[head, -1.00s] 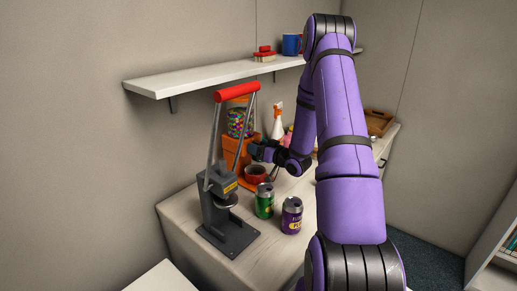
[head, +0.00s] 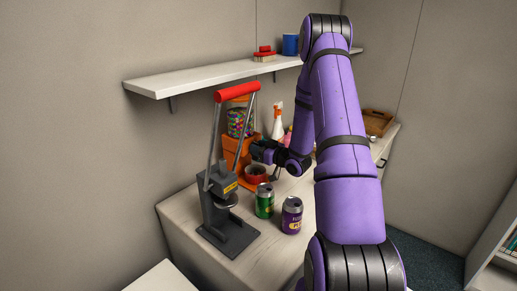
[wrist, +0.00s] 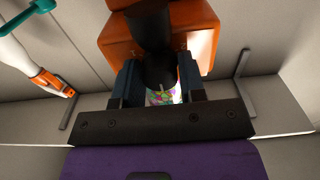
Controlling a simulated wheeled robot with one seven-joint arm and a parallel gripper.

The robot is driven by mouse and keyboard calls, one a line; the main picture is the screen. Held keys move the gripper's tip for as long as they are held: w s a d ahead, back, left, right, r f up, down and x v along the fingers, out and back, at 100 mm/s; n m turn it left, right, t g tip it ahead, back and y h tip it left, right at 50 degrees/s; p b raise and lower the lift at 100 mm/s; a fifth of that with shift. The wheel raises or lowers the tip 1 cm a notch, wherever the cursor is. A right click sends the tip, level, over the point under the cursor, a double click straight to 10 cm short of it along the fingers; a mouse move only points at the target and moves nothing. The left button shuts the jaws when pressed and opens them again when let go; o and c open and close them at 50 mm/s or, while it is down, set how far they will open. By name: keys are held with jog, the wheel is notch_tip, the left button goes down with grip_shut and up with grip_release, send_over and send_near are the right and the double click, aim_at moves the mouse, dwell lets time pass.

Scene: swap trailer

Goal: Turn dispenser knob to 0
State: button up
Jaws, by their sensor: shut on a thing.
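The orange dispenser (head: 229,150) stands on the counter behind the lever press, with a clear globe of colored candy (head: 238,122) on top. My gripper (head: 257,151) is at the dispenser's front. In the wrist view, my gripper (wrist: 160,85) is shut on a dark knob (wrist: 152,32) in front of the orange body (wrist: 115,42). Candy colors show between the fingers.
A red bowl (head: 256,174) sits below my gripper. A lever press (head: 220,195) with a red handle stands in front. A green can (head: 264,201) and a purple can (head: 292,215) stand nearby. A spray bottle (head: 277,125) is behind; a shelf (head: 200,77) hangs above.

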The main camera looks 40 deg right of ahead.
jog(key=o, duration=0.9)
jog(key=shift+s, duration=0.1)
jog(key=s, duration=0.3)
jog(key=s+d, duration=0.1)
jog(key=s, duration=0.6)
jog(key=shift+s+d, duration=0.25)
jog(key=shift+s, duration=0.05)
